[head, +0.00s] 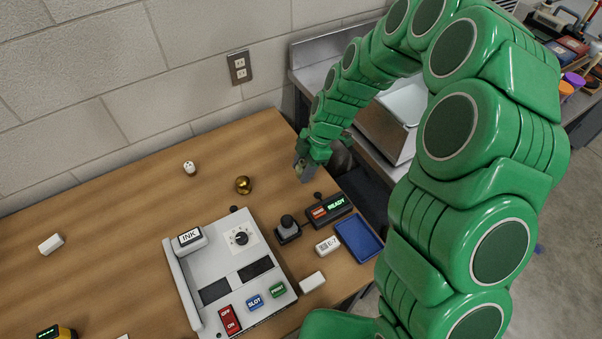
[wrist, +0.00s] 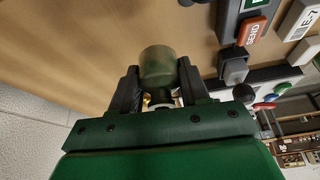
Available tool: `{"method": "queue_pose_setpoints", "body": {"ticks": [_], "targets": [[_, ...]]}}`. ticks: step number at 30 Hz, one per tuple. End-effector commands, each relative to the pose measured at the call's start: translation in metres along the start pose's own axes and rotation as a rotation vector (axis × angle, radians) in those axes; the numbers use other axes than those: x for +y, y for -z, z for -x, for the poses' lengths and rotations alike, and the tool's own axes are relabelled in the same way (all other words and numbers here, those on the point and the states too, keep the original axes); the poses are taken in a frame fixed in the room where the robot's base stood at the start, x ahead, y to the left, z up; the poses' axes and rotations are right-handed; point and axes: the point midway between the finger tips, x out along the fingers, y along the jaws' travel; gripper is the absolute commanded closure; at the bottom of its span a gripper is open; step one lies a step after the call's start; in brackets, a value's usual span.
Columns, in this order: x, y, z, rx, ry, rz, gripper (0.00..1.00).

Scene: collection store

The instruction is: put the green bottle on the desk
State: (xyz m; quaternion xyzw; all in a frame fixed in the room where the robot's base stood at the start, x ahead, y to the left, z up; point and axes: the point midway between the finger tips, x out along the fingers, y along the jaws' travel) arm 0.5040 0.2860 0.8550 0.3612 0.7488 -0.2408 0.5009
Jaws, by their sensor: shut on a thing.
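A dull green cylinder, seemingly the green bottle (wrist: 158,62), stands out between the two dark fingers of my gripper (wrist: 158,80) in the wrist view. My gripper is shut on it. In the head view my gripper (head: 304,168) is over the back right edge area of the wooden desk (head: 120,200). The bottle is mostly hidden or too small to make out there. I cannot tell whether it touches the desk or hangs above it.
A gold ball (head: 243,185) and a small white figure (head: 190,168) stand left of my gripper. A grey machine (head: 240,272), a joystick (head: 288,229), a READY box (head: 330,209) and a blue tray (head: 358,239) lie nearer. The desk's left middle is mostly clear.

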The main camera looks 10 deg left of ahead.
Motion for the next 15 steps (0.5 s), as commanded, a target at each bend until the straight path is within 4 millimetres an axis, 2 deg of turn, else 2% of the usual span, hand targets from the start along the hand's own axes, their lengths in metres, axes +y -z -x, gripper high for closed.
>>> {"method": "queue_pose_setpoints", "body": {"ticks": [6, 15], "targets": [[0.013, -0.009, -0.017, 0.0, 0.004, 0.0, 0.93], [0.02, -0.012, -0.022, 0.0, 0.001, 0.0, 0.93]]}}
